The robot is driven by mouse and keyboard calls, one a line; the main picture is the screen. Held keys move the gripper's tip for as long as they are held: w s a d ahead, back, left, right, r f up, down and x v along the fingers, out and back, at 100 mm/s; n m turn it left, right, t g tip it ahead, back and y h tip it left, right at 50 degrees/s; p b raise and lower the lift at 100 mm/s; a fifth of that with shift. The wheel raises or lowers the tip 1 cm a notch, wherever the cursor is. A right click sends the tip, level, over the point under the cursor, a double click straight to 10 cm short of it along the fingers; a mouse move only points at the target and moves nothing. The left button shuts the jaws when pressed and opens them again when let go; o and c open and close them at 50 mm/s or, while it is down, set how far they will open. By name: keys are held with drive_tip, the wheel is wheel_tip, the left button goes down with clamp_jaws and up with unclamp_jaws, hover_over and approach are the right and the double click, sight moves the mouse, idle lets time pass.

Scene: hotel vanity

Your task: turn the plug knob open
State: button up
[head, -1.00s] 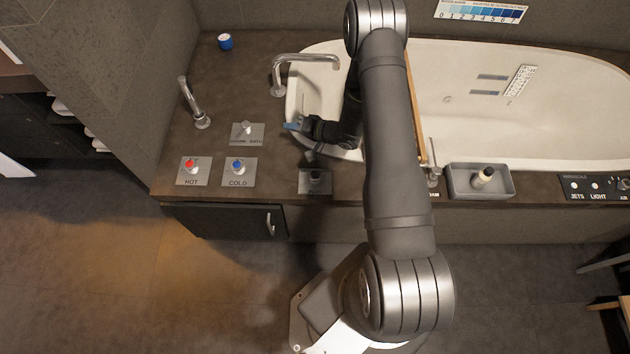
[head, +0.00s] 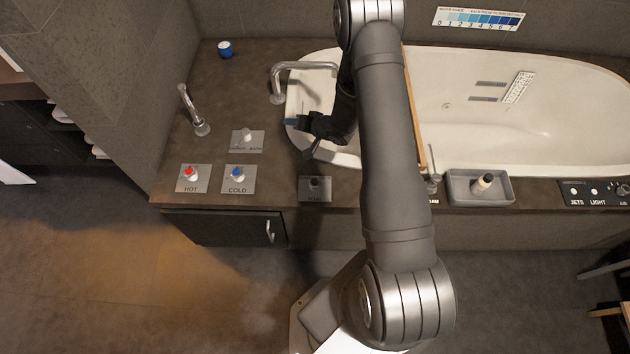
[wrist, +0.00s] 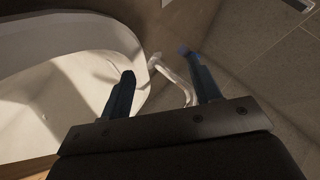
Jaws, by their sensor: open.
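A dark square plate with a small dark knob (head: 315,184) sits on the front of the brown deck; I take it for the plug knob, but its label is too dim to read. My gripper (head: 298,139) is open and empty, above the deck and tub edge, behind the plate in the head view and apart from it. In the wrist view my gripper (wrist: 158,64) shows two spread blue fingers, with a curved chrome pipe (wrist: 178,82) seen beyond, between them. The plate and knob cannot be made out in the wrist view.
The red HOT knob (head: 190,172), blue COLD knob (head: 238,173) and a chrome-knobbed plate (head: 248,139) lie left of the plug plate. A tub spout (head: 300,66) and a tall chrome tap (head: 194,108) stand on the deck. The white tub (head: 460,130) lies to the right.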

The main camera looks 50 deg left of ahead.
wheel_tip(320, 180, up, 2)
drive_tip(key=w+d+t+h, duration=0.2)
drive_tip(key=h, duration=0.1)
wheel_tip(320, 180, up, 8)
drive_tip(key=n+g+h, duration=0.1)
drive_tip(key=h, duration=0.7)
hover_over(315, 183)
wheel_tip(315, 183, down, 17)
drive_tip(key=shift+f, duration=0.2)
drive_tip(key=c, duration=1)
